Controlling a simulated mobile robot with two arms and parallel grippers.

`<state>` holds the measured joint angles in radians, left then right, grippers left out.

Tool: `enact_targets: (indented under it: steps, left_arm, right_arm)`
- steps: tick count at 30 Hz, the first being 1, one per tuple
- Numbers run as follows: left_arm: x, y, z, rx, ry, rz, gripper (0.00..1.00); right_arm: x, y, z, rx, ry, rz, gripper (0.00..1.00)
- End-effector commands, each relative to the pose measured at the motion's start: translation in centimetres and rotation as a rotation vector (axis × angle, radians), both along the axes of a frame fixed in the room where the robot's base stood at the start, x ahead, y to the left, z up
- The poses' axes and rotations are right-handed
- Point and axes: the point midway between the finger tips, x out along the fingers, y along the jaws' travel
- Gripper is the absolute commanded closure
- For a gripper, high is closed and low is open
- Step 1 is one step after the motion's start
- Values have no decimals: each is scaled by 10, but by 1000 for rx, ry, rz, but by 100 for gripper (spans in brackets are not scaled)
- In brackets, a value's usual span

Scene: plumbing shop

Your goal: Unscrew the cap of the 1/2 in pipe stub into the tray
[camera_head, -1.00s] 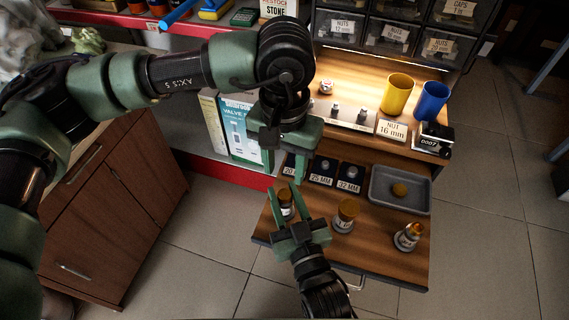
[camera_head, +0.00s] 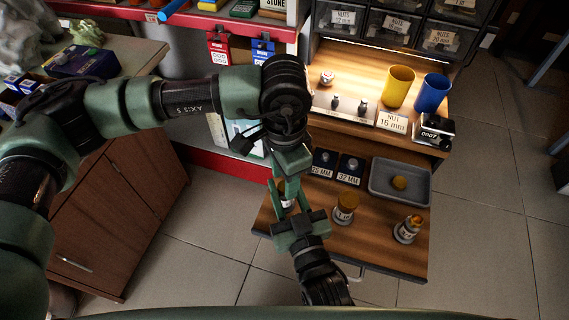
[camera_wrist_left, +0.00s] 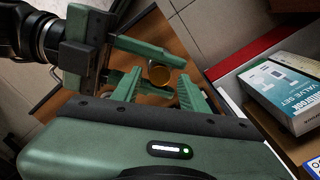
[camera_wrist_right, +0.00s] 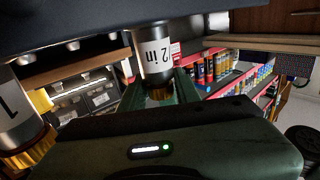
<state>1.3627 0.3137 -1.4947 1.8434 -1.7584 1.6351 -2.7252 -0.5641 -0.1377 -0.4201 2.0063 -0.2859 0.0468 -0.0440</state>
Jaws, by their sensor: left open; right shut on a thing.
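The pipe stub with a brass cap (camera_wrist_left: 160,72) stands at the left of the pulled-out drawer board. Its label (camera_wrist_right: 154,52), upside down in the right wrist view, partly reads "2 in". My right gripper (camera_wrist_right: 160,88) is shut on this stub from the near side; in the head view (camera_head: 287,208) fingers hide most of it. My left gripper (camera_head: 285,190) points down from above, open, its fingers close around the cap's height in the left wrist view (camera_wrist_left: 160,80). Whether they touch the cap cannot be told.
A stub with a brass cap (camera_head: 345,206) stands mid-board, another stub (camera_head: 407,230) at the right. Size plates (camera_head: 348,169) lie behind. Yellow (camera_head: 398,87) and blue (camera_head: 432,98) cups stand on the upper shelf. The board between middle stub and tray is clear.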

Motion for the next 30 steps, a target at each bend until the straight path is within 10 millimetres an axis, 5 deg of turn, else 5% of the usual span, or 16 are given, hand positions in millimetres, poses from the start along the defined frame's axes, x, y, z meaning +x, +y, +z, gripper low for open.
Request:
enact_targets:
  steps: [13,14,18,20,21,23,30]
  left_arm:
    - [0,0,-15,0,-1,1,56]
    - [0,0,-15,0,-1,1,59]
    - [0,0,-15,0,-1,1,98]
    - [0,0,-15,0,-1,1,100]
    - [0,0,-15,0,-1,1,71]
    - [0,0,-15,0,-1,1,54]
    - [0,0,-15,0,-1,1,52]
  right_arm:
    - [0,0,-1,-2,3,0,100]
    - [0,0,-1,-2,3,0,100]
    - [0,0,-1,-2,3,0,100]
    - [0,0,-1,-2,3,0,100]
    - [0,0,-1,-2,3,0,100]
    - [0,0,-1,-2,3,0,100]
    - [0,0,-1,-2,3,0,100]
